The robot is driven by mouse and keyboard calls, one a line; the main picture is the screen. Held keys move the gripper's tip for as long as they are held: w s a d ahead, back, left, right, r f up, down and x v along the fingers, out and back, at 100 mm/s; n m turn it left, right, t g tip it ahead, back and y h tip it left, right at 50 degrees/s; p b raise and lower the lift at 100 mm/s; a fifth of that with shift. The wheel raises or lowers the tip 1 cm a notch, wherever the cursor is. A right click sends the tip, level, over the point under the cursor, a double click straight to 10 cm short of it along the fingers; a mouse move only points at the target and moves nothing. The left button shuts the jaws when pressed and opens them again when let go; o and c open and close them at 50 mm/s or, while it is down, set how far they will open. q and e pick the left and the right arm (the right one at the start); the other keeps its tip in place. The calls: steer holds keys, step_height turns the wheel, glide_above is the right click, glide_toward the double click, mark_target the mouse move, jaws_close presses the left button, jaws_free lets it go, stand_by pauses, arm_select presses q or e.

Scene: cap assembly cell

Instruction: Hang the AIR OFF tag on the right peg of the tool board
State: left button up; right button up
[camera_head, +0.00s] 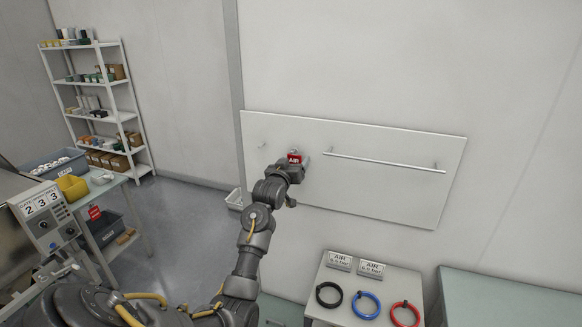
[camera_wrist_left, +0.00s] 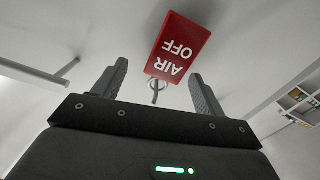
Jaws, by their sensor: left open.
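The red AIR OFF tag (camera_head: 294,158) is at the white tool board (camera_head: 400,193), right of the bare left peg (camera_head: 262,145). In the left wrist view the tag (camera_wrist_left: 179,47) shows upside down. Its metal ring (camera_wrist_left: 157,85) is at the right peg (camera_wrist_left: 155,97), and the tag appears to hang from it. My left gripper (camera_head: 297,162) is at the tag in the head view. In the wrist view its two fingers (camera_wrist_left: 158,82) are spread, one on each side of the ring, with gaps to the tag. My right gripper is out of view.
A horizontal rail (camera_head: 385,161) runs across the board to the right. Below stands a small cabinet with AIR signs (camera_head: 340,261) and black, blue (camera_head: 366,305) and red rings. A counter box (camera_head: 42,208), another red tag (camera_head: 94,212) and shelves (camera_head: 118,116) are at left.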

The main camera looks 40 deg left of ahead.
arm_select(q)
steer(key=shift+s+d+f, duration=0.15)
steer(key=shift+s, duration=0.25)
steer(key=b+v, duration=0.3)
steer(key=v, duration=0.6)
steer(key=shift+s, duration=0.4)
steer(key=shift+d, duration=0.1)
